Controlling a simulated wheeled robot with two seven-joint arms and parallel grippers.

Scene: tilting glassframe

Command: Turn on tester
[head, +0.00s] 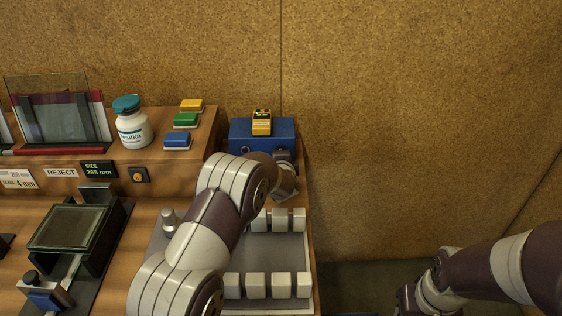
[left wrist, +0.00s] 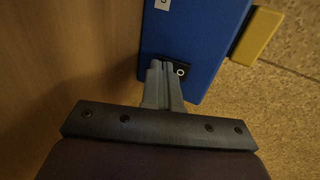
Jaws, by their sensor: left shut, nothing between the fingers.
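The tester appears to be the blue box (head: 240,131) on the bench at the back, with a yellow unit (head: 262,123) on top. In the left wrist view, the blue box (left wrist: 205,35) fills the upper middle. A small black rocker switch (left wrist: 181,71) with a white ring mark sits near its edge. My left gripper (left wrist: 162,66) is shut and empty, its fingertips at the switch and covering its left part. I cannot tell whether they touch it or which way it is tipped. In the head view my left arm hides the gripper's fingertips. My right gripper's fingers are not visible.
A white bottle (head: 133,128) and green block (head: 186,119) stand on the raised shelf left of the box. A grey tray (head: 284,248) with several white blocks lies below my left arm. A glass pane in a frame (head: 70,226) is at left. Right of the bench is open.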

